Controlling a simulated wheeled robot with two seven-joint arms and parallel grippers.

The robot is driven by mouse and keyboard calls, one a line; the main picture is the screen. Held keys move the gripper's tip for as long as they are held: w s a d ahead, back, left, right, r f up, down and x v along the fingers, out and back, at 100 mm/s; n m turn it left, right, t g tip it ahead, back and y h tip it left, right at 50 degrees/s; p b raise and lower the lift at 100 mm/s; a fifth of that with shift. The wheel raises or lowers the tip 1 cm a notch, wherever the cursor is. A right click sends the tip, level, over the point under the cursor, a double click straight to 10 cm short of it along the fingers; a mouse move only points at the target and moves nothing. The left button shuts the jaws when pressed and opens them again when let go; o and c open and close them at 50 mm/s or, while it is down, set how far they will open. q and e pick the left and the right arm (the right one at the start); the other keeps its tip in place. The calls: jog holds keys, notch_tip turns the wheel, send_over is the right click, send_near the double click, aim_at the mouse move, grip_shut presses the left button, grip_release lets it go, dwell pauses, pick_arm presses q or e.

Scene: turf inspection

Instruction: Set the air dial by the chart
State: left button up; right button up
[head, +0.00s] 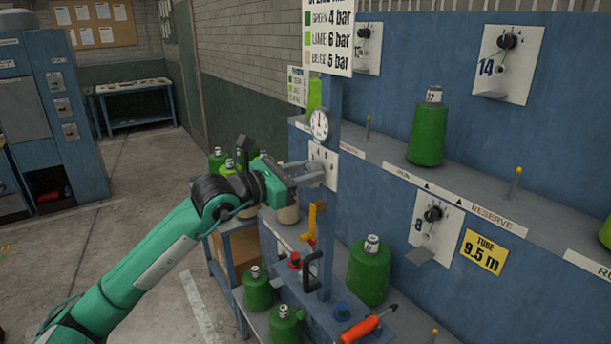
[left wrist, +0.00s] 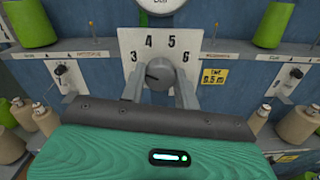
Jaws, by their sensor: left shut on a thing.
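The air dial's white plate (head: 331,166) is on the blue post, partly hidden by my left gripper (head: 314,174). In the left wrist view the plate (left wrist: 134,46) reads 3, 4, 5, 6 around a dark knob (left wrist: 160,73). The left gripper's fingers (left wrist: 160,88) are shut on the knob, one each side. A pale mark on the knob seems to point left, near the 3. The chart (head: 328,40) above reads green 4 bar, lime 6 bar, beige 5 bar. A round gauge (head: 320,124) hangs between chart and dial. My right gripper is out of view.
Green cones (head: 369,272) stand around the post's foot, and one green cone (head: 428,130) stands on the grey shelf. An orange-handled tool (head: 367,326) and a black hooped handle (head: 312,268) are below the dial. Open floor (head: 130,215) lies left.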

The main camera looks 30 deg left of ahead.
pick_arm(q)
jog(key=shift+f+m+b, duration=0.1)
jog(key=shift+m+b, duration=3.9)
jog(key=shift+b, duration=2.1)
jog(key=shift+m, duration=0.3)
jog(key=o, duration=1)
jog(key=shift+c, duration=0.2)
jog(key=shift+s, duration=0.1)
